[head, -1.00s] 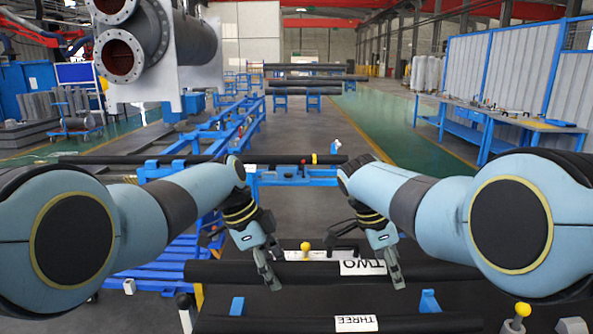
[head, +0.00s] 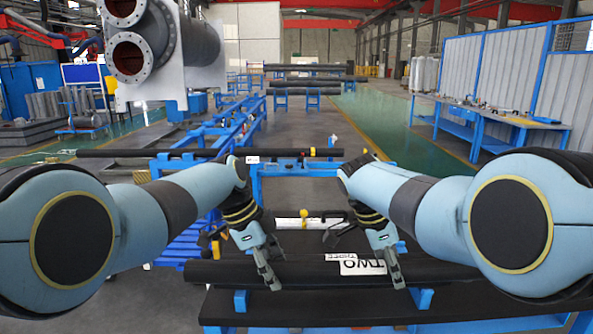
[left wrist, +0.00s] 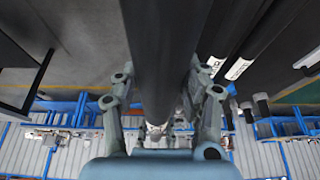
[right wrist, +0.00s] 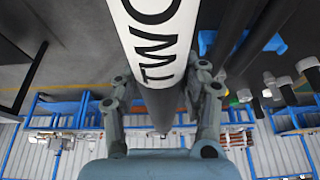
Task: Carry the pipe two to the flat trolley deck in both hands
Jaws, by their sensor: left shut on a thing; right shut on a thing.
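Pipe two (head: 325,275) is a long black pipe with a white TWO label (head: 362,267). It lies level across the front of the head view. My left gripper (head: 270,279) is shut on it left of the label. My right gripper (head: 391,277) is shut on it at the label's right end. In the left wrist view the pipe (left wrist: 165,50) runs between the fingers. In the right wrist view the label (right wrist: 158,40) faces the camera and the pipe runs between the fingers. I cannot pick out the flat trolley deck with certainty.
A dark-topped table (head: 300,307) with blue blocks (head: 240,300) is below the pipe. Another label (head: 343,256), on a pipe behind, is partly covered by pipe two. A blue frame (head: 305,172) with a long bar stands beyond. Open floor (head: 375,125) lies further back.

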